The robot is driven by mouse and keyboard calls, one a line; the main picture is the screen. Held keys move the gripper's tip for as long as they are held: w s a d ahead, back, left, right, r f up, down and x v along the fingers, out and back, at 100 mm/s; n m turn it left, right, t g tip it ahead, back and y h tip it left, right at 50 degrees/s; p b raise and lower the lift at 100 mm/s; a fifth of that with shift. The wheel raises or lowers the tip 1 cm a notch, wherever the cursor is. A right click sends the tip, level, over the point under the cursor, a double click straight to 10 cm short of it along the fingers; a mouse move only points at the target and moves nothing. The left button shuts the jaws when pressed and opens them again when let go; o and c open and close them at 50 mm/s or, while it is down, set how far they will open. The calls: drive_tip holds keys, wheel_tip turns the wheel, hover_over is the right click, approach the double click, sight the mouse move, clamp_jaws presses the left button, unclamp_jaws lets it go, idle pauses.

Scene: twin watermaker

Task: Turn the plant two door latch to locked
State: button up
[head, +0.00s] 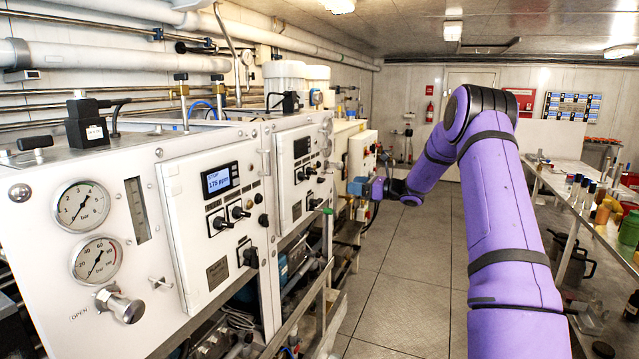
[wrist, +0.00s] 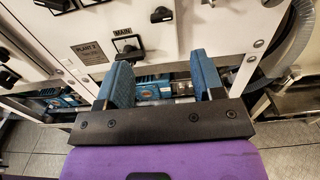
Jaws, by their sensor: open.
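The plant two cabinet door (head: 290,176) is the farther white panel in the head view. Its PLANT 2 plate (wrist: 89,52) and black MAIN switch (wrist: 127,46) show at the upper left of the wrist view. A black knob (wrist: 160,14) near the door's right edge looks like the latch; its setting cannot be read. My gripper (wrist: 163,76) is open, with blue fingers apart and nothing between them. In the head view my gripper (head: 360,187) is right of the plant two door, apart from it. In the wrist view the knob lies beyond the fingertips.
The nearer plant one door (head: 205,240) has a lit display and several knobs. Pipes and blue pumps sit below the panels. A grey hose (wrist: 287,50) hangs at the wrist view's right. The aisle floor (head: 400,290) is clear; a cluttered bench (head: 570,190) stands right.

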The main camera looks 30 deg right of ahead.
sight(324, 181)
drive_tip(key=x, duration=1)
drive_tip(key=shift+w+a, duration=0.2)
drive_tip(key=shift+w, duration=0.15)
drive_tip(key=c, duration=0.9)
